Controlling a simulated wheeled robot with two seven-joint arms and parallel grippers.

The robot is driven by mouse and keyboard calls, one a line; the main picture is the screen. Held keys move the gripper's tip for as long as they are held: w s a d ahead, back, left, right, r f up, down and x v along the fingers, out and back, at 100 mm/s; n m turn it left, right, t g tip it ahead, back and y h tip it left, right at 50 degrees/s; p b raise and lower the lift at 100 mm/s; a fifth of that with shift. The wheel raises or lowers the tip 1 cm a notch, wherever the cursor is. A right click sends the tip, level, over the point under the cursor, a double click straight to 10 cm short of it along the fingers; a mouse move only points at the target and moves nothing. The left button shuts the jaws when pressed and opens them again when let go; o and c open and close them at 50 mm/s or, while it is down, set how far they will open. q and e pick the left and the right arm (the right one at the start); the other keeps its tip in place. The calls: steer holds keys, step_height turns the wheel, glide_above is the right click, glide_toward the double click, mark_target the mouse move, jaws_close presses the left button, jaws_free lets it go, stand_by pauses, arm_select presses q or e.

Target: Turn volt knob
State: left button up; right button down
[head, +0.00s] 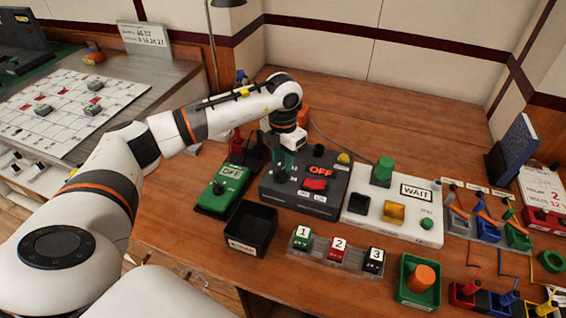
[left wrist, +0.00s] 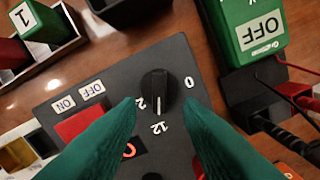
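A dark panel (head: 273,197) stands on the wooden bench, with a red OFF switch (head: 316,184) and a black knob (head: 281,176) at its left. In the left wrist view the knob (left wrist: 154,87) shows a white pointer mark facing down the picture, toward the 12 label. A 0 label (left wrist: 189,82) is at its right. My left gripper (head: 286,157) is above the panel's left part. In the left wrist view its green fingers (left wrist: 161,103) are spread, one on each side near the knob, with nothing visible between the tips but the knob area. Contact is unclear. My right gripper is not in view.
A green OFF meter (head: 224,188) is left of the panel. A black bin (head: 245,227) and a numbered holder (head: 338,257) are in front. A white WAIT panel (head: 395,213) adjoins on the right. The bench behind the panel is mostly clear.

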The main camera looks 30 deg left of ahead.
mark_target(281, 174)
arm_select(q)
steer(key=shift+f, duration=1.35)
steer(key=shift+c, duration=0.5)
jaws_close()
steer(key=shift+m, duration=0.3)
steer(key=m+b, duration=0.1)
steer(key=m, duration=0.1)
steer(key=m+b, duration=0.1)
steer(key=m, duration=0.1)
steer(key=shift+d+f+m+b, duration=0.1)
steer(key=shift+d+m+b, duration=0.1)
steer(key=shift+m+b, duration=0.15)
steer(key=shift+s+d+m+b, duration=0.15)
steer(key=shift+m+b, duration=0.85)
steer(key=shift+m, duration=1.45)
